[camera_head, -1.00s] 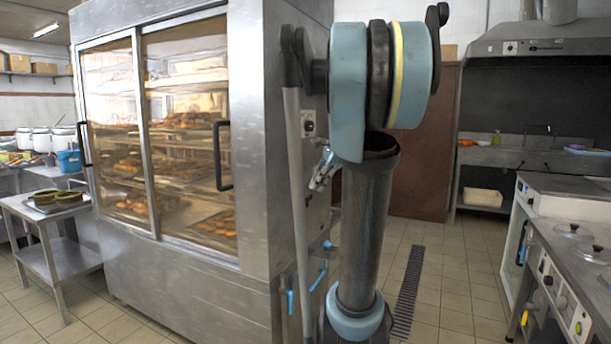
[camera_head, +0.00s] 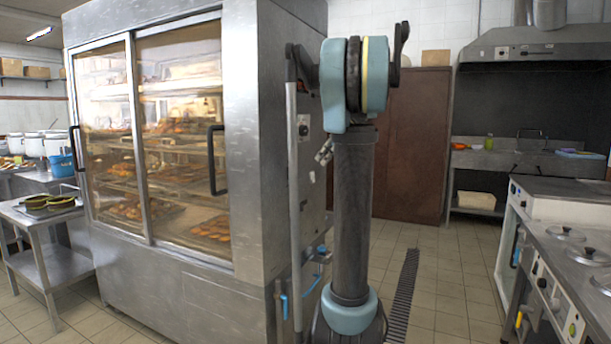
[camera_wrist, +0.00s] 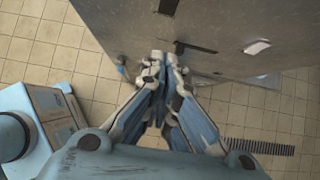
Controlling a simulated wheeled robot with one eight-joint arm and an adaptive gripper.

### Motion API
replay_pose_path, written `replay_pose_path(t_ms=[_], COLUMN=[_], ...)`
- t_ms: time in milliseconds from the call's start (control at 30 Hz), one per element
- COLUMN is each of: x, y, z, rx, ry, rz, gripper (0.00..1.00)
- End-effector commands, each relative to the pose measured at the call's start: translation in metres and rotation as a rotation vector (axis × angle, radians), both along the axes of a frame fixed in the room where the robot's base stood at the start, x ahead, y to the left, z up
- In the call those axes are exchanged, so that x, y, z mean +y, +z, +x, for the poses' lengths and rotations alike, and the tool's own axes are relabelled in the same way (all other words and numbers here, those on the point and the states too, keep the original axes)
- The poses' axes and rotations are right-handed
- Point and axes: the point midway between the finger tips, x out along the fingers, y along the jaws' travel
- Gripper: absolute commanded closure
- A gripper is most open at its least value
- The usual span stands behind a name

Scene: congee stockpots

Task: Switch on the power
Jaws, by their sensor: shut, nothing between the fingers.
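A small pale switch plate with a dark knob (camera_head: 303,125) is on the right side face of the steel food cabinet (camera_head: 245,150). My gripper (camera_head: 323,152) is beside that face, a little below and right of the plate, partly hidden behind my arm. In the wrist view my gripper (camera_wrist: 158,58) is shut with nothing between its fingertips. The cabinet's grey face (camera_wrist: 225,25) lies just beyond the tips, and I cannot tell whether they touch it. A pale fitting (camera_wrist: 257,46) and a dark bar (camera_wrist: 195,47) show on that face; I cannot tell whether either is the switch.
Blue-handled valves and pipes (camera_head: 284,300) stick out low on the cabinet's side. A counter with pot lids (camera_head: 570,240) stands at the right. A floor drain (camera_head: 404,295) runs along the open tiled floor between. A steel side table (camera_head: 50,265) stands at the left.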

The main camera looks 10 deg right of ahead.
Motion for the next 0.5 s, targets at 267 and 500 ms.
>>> replay_pose_path(t_ms=[267, 500], x=[0.017, 0.039], y=[-0.027, -0.06], z=[0.012, 0.028], rx=[-0.001, -0.001], ry=[0.003, 0.004], rz=[-0.001, -0.001], gripper=[1.0, 1.0])
